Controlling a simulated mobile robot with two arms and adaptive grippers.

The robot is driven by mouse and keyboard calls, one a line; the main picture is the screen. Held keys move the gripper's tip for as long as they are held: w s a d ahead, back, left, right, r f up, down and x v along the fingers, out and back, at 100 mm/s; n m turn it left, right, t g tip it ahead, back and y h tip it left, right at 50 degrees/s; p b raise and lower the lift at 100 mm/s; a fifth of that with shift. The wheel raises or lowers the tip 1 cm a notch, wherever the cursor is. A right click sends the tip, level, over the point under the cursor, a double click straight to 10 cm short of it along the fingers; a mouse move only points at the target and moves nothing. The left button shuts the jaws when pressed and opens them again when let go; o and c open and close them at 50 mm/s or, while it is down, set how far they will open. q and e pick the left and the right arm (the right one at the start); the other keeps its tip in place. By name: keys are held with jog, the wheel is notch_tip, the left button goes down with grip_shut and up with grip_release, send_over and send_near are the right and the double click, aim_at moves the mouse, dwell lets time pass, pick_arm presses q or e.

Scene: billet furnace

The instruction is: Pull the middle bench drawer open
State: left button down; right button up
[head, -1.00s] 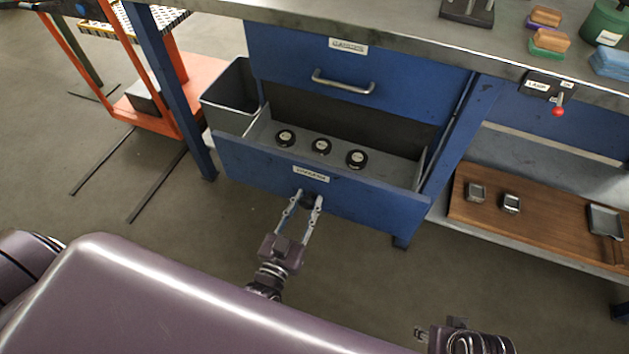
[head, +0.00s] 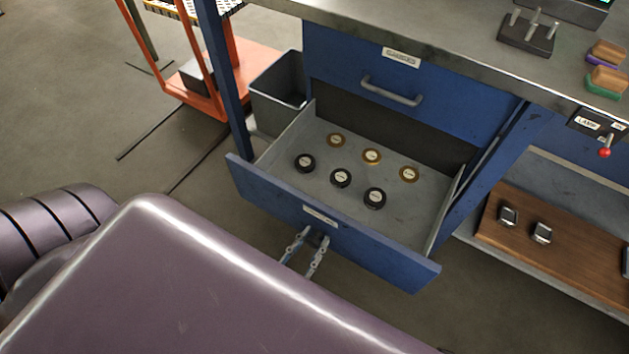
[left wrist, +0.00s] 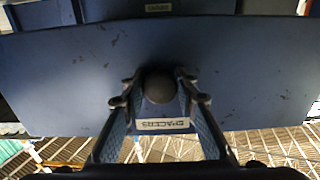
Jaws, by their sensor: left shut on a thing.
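The blue bench drawer (head: 385,262) under the upper drawer is pulled well out, its grey inside showing. Three black round pieces (head: 340,178) lie in front of three brass-coloured ones (head: 371,156) inside it. My left gripper (head: 314,240) is at the middle of the drawer front, just below its label. In the left wrist view its fingers are shut on a round dark knob (left wrist: 159,87), beside a label reading SPACERS (left wrist: 162,124). My own body hides most of the left arm in the head view. My right gripper is not in view.
The upper drawer (head: 400,75) with a bar handle is shut. A grey bin (head: 279,92) stands left of the drawer, near an orange cart (head: 240,62). A wooden board (head: 520,255) with metal pieces lies on the lower shelf at right.

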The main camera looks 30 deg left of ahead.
pick_arm(q)
jog(key=c, duration=1.5)
grip_release()
jog(key=shift+c, duration=0.2)
jog(key=shift+s, duration=0.15)
jog(key=s, duration=1.1)
jog(key=shift+s+a, duration=0.2)
jog(key=shift+s, duration=0.2)
